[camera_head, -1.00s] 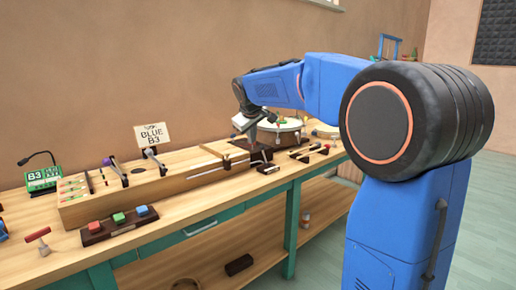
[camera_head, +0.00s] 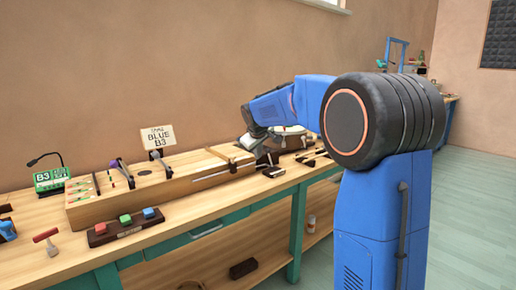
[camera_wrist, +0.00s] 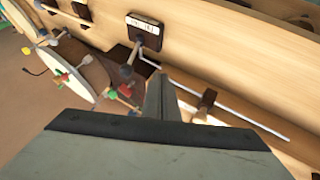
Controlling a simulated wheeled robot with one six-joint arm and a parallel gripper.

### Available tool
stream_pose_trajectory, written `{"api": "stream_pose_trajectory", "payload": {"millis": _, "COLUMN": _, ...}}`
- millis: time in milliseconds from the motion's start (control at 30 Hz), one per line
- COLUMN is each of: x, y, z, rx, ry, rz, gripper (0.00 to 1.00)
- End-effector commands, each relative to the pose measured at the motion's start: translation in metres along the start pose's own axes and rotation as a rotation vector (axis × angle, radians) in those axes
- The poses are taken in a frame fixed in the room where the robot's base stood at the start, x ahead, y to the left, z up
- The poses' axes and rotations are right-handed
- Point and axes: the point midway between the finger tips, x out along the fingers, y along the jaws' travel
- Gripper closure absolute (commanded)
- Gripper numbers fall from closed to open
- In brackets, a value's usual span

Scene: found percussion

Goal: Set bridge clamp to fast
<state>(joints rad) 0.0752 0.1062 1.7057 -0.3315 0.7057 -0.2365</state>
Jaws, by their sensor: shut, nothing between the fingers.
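A long pale wooden box (camera_head: 150,192) lies along the bench, with a thin light rod on its front right part. In the wrist view the metal rod (camera_wrist: 250,120) runs along the wooden face and carries a small brown block (camera_wrist: 207,97), which may be the bridge clamp; I cannot read a fast mark. A dark plate (camera_wrist: 145,29) with an unreadable white label is above the rod's left end, with a knobbed lever (camera_wrist: 128,72) below it. My gripper (camera_wrist: 160,88) is shut and empty, between lever and block in the picture. It also shows over the box's right end (camera_head: 252,143).
A round drum (camera_head: 290,130) and small dark wooden pieces (camera_head: 312,153) are to the right of the box. A block with red, green and blue buttons (camera_head: 124,225) is in front.

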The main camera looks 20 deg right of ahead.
Motion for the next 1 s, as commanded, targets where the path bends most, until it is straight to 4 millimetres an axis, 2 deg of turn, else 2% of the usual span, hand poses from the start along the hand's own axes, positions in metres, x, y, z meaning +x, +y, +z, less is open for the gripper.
{"api": "stream_pose_trajectory", "payload": {"millis": 33, "x": 0.009, "y": 0.0, "z": 0.001, "rx": 0.0, "ry": -0.003, "rz": -0.001, "gripper": 1.0}}
{"api": "stream_pose_trajectory", "payload": {"millis": 200, "x": 0.016, "y": 0.023, "z": -0.001, "rx": 0.002, "ry": -0.001, "rz": 0.001, "gripper": 1.0}}
{"api": "stream_pose_trajectory", "payload": {"millis": 400, "x": 0.021, "y": 0.036, "z": -0.002, "rx": 0.001, "ry": -0.001, "rz": 0.001, "gripper": 1.0}}
{"api": "stream_pose_trajectory", "payload": {"millis": 1000, "x": 0.021, "y": 0.041, "z": -0.003, "rx": 0.011, "ry": -0.001, "rz": -0.017, "gripper": 1.0}}
